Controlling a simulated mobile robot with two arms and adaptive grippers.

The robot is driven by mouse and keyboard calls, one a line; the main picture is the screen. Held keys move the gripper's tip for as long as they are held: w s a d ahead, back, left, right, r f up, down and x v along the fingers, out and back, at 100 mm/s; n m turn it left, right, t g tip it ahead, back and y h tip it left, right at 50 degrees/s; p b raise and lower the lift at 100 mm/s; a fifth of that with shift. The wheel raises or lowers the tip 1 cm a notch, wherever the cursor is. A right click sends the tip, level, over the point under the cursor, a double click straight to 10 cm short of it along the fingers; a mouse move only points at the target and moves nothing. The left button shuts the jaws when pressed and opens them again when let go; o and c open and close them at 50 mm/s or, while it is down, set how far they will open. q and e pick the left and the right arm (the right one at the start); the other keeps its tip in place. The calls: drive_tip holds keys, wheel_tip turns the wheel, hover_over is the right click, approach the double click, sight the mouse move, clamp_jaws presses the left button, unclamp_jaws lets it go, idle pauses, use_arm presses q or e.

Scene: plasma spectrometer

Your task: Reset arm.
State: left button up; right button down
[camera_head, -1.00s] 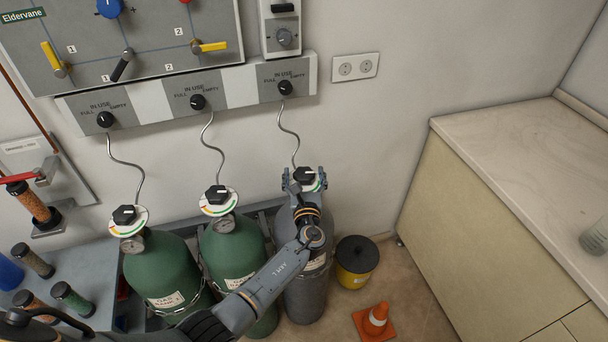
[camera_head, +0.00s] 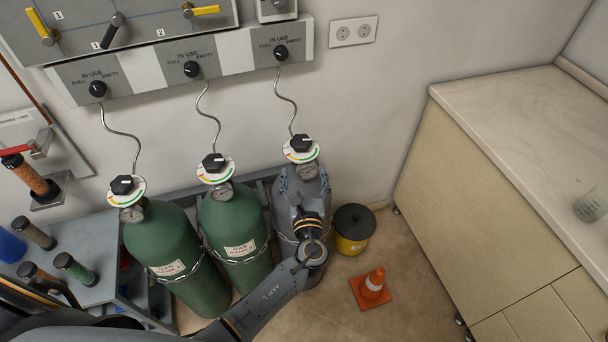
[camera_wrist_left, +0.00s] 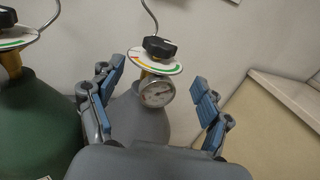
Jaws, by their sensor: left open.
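My left gripper (camera_head: 305,186) is open and empty in front of the grey gas cylinder (camera_head: 289,213), just below its valve knob (camera_head: 300,143) and dial. In the left wrist view the blue-padded fingers of the left gripper (camera_wrist_left: 158,100) stand wide apart. The grey cylinder's pressure gauge (camera_wrist_left: 156,92) and black knob (camera_wrist_left: 159,48) show between and above them. The fingers look apart from the knob. My left arm reaches up from the bottom of the head view and hides part of the grey cylinder. My right gripper is not in view.
Two green cylinders (camera_head: 163,243) (camera_head: 232,232) stand left of the grey one. Thin hoses run up to a wall panel (camera_head: 187,70) with black knobs. A yellow bin (camera_head: 351,243), an orange cone (camera_head: 373,287) and a counter (camera_head: 518,105) lie to the right. Open floor shows around the cone.

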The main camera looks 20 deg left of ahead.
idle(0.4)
use_arm(q)
drive_tip(key=s+a+f+n+g+h+b, duration=0.1)
drive_tip(key=s+f+n+g, duration=0.3)
drive_tip(key=f, duration=0.7)
drive_tip(key=s+a+f+n+g+h, duration=0.1)
drive_tip(key=s+a+f+n+g, duration=0.15)
drive_tip(key=s+f, duration=0.65)
drive_tip(key=s+a+f+n+g+h+b, duration=0.1)
drive_tip(key=s+f+n+g, duration=0.25)
drive_tip(key=f, duration=0.85)
drive_tip(key=s+a+f+n+g+h, duration=0.1)
drive_tip(key=s+f+n+g, duration=0.1)
drive_tip(key=s+f+n, duration=0.4)
drive_tip(key=s+a+f+n+g+h+b, duration=0.1)
drive_tip(key=s+f+n, duration=0.5)
drive_tip(key=s, duration=0.9)
drive_tip(key=s+a+f+n+g+h+b, duration=0.1)
drive_tip(key=s+a+f+n+g, duration=0.1)
drive_tip(key=s+f+n, duration=0.4)
drive_tip(key=s+n+g, duration=0.1)
drive_tip(key=s, duration=0.4)
drive_tip(key=shift+s+n, duration=0.25)
drive_tip(key=shift+n, duration=0.05)
